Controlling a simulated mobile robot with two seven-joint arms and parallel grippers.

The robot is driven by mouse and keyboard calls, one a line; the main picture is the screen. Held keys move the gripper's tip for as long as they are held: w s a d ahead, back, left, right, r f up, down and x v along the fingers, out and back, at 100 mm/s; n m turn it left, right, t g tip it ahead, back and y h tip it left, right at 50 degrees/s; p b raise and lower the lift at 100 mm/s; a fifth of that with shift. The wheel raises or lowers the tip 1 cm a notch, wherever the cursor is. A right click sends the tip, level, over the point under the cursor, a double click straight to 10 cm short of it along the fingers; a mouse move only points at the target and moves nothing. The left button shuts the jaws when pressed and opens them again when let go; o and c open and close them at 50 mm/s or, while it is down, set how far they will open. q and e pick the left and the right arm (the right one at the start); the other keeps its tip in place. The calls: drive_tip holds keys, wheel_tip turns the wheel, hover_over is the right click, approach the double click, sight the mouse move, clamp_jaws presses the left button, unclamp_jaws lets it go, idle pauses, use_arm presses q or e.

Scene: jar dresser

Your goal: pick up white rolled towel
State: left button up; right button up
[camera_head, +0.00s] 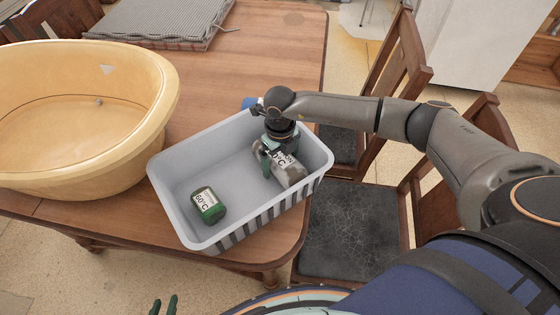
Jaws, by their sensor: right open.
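A pale grey-white roll (290,172) with a "60°C" label lies in the right part of the basket (172,203). It looks like the white rolled towel, but it is partly hidden by my right gripper. My right gripper (267,167) points down inside the basket at the roll's left end, its jaws open. I cannot tell whether the fingers touch the roll.
A dark green item (208,206) with a "60°C" label lies at the basket's front left. A large yellow tub (150,130) stands left of the basket. A grey striped mat (165,22) lies at the back of the table (265,50). Chairs (350,228) stand on the right.

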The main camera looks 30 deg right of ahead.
drive_tip(key=shift+c, duration=0.2)
drive_tip(key=shift+r, duration=0.1)
drive_tip(key=c, duration=1.2)
